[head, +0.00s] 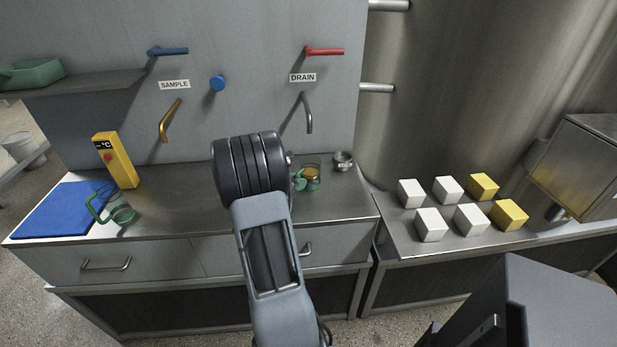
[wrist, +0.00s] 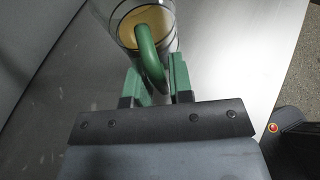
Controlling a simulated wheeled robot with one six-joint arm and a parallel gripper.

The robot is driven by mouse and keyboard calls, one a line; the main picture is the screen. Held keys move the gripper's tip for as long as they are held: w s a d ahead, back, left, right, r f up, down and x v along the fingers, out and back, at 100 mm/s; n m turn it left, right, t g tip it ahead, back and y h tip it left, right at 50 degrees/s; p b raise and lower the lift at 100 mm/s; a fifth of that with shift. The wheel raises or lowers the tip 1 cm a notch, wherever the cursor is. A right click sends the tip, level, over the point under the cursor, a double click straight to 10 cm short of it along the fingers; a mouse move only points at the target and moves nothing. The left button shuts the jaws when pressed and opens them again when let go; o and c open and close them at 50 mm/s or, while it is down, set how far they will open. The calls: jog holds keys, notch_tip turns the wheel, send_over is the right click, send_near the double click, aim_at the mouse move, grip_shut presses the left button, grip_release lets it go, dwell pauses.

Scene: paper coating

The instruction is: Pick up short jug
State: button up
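A small clear jug (head: 313,174) with a green handle and amber contents stands on the steel counter (head: 345,205), right of my arm. In the wrist view the jug (wrist: 118,22) is at the top, partly cut off, with its green handle (wrist: 149,52) towards me. My gripper (wrist: 155,78) has green fingers, one on each side of this handle. The fingers are apart, and a narrow gap seems to show beside the handle. In the head view my wrist hides most of the gripper. Another clear jug (head: 122,213) with a large green handle stands at the left.
A small metal cup (head: 343,160) stands behind the jug, under the drain tap (head: 308,112). A yellow meter (head: 115,160) and a blue mat (head: 60,210) are at the left. White and yellow blocks (head: 430,224) sit on the right-hand bench. The counter between the jugs is mostly clear.

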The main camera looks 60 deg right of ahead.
grip_shut()
jog(key=shift+r, duration=0.15)
